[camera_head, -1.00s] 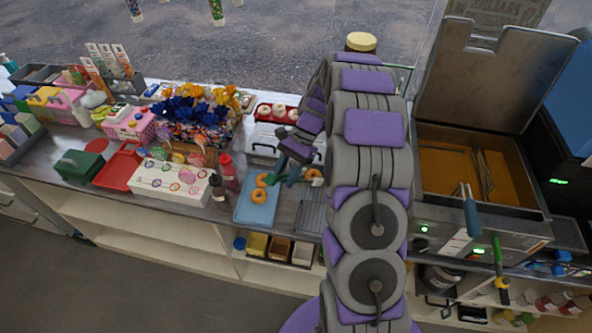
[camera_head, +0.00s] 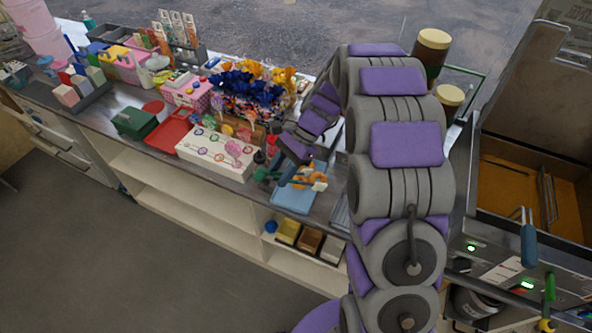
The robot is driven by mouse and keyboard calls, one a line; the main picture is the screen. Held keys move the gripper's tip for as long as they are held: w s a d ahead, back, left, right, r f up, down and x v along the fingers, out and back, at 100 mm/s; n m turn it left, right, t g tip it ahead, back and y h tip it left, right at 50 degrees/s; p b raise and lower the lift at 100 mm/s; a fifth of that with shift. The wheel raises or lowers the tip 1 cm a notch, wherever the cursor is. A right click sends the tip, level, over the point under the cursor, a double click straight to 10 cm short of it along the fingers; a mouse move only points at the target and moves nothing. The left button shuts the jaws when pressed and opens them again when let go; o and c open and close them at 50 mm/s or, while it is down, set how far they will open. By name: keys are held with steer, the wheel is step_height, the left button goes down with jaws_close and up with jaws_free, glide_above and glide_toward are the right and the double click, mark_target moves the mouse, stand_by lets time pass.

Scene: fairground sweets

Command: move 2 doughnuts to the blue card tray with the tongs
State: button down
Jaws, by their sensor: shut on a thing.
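The blue card tray (camera_head: 292,202) lies on the counter left of my arm. Orange-brown doughnuts (camera_head: 318,184) show at its far right part, close together; their exact number and whether each rests on the tray are hard to tell. My gripper (camera_head: 297,168) is low over the far edge of the tray, right by the doughnuts. It is shut on the tongs (camera_head: 286,178), which show only as a small bluish-grey piece beside it. The tongs' tips are too small and covered to tell whether they hold a doughnut.
A white board with round sweets (camera_head: 215,152), a red tray (camera_head: 172,130) and a dark green box (camera_head: 135,122) stand left of the blue tray. Dark bottles stand close beside it. The fryer (camera_head: 525,190) is at the right. My arm hides the counter between.

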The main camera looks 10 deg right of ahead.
steer(key=a+b, duration=0.2)
steer(key=a, duration=0.7)
step_height(320, 180, down, 6)
steer(key=shift+d, duration=0.4)
steer(key=shift+f, duration=0.1)
steer(key=c, duration=1.2)
jaws_free()
steer(key=shift+c, duration=0.2)
steer(key=shift+o, duration=0.4)
